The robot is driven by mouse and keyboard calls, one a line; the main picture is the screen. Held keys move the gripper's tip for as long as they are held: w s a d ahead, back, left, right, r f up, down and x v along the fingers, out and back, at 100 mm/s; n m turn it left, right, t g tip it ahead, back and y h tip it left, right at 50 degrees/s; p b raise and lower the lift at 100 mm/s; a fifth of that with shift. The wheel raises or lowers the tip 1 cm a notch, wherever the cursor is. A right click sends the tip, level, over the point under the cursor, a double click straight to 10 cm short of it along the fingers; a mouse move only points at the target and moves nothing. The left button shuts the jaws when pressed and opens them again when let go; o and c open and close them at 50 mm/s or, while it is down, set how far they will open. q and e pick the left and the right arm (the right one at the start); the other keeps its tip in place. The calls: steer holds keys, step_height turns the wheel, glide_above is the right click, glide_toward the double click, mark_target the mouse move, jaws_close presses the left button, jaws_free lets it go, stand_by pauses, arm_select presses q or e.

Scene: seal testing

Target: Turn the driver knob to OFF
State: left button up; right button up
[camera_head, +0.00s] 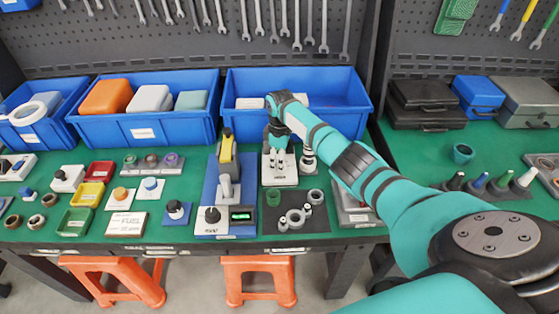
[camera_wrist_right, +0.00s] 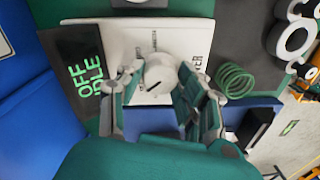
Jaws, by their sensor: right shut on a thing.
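The driver knob (camera_wrist_right: 164,77) is a pale round dial with a dark pointer line, seen in the wrist view on a white driver panel (camera_wrist_right: 190,35). My right gripper (camera_wrist_right: 152,84) is shut on the knob, one finger on each side. A black display (camera_wrist_right: 82,70) on the panel shows OFF and IDLE in green. In the head view my right gripper (camera_head: 279,160) points down over the white panel (camera_head: 281,181) and hides the knob. The panel lettering is partly covered. My left gripper is not in view.
A blue stand with a yellow-topped device (camera_head: 227,160) is close on the left of the panel. A dark mat (camera_head: 318,222) with grey rings and a green coil (camera_head: 273,197) lies in front. Blue bins (camera_head: 345,118) stand behind. My right arm spans the bench's right side.

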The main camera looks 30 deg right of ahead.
steer(key=shift+w+r, duration=0.1)
steer(key=o, duration=1.2)
steer(key=shift+c, duration=0.2)
step_height(320, 180, up, 12)
steer(key=shift+d, duration=0.2)
steer(key=shift+w, duration=0.1)
